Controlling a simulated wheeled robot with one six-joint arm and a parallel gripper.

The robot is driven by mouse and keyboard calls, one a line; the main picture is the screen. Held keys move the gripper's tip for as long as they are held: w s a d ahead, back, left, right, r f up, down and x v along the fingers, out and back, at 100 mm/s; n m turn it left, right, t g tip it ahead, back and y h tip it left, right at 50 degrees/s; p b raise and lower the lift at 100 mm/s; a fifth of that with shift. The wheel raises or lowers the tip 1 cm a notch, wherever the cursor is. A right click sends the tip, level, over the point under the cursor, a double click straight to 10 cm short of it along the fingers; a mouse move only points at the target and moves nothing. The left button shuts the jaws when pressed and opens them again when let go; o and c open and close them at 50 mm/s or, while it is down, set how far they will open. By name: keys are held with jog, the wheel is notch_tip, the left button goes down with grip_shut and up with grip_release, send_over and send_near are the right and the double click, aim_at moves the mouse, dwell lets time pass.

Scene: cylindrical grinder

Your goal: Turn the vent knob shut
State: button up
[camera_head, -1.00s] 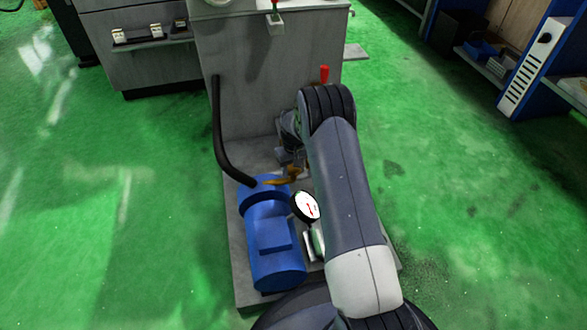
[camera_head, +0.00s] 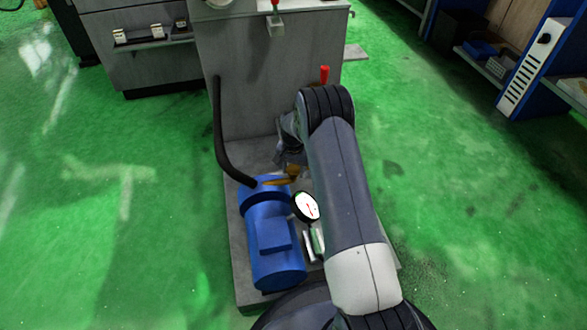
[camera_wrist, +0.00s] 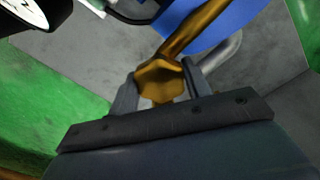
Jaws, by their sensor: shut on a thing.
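The vent knob (camera_wrist: 160,82) is a brass-coloured, many-sided knob. In the wrist view it sits between the two fingers of my gripper (camera_wrist: 158,93), which are shut on it. A brass pipe (camera_wrist: 196,28) runs from the knob up and to the right. In the head view the brass fitting (camera_head: 282,181) shows beside the blue motor, and my gripper (camera_head: 290,160) reaches down to it from behind, partly hidden by my arm.
A blue motor (camera_head: 272,240) stands on a grey base plate (camera_head: 245,290). A black hose (camera_head: 219,135) runs up to the grey machine cabinet (camera_head: 260,70). A round gauge (camera_head: 307,207) stands close to the knob. Green floor is open on both sides.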

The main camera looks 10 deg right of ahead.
aim_at(293, 169)
jog(key=m, duration=0.4)
jog(key=shift+m, duration=2.6)
jog(key=o, duration=1)
notch_tip(293, 169, up, 11)
jog(key=p, duration=0.4)
jog(key=shift+f, duration=0.15)
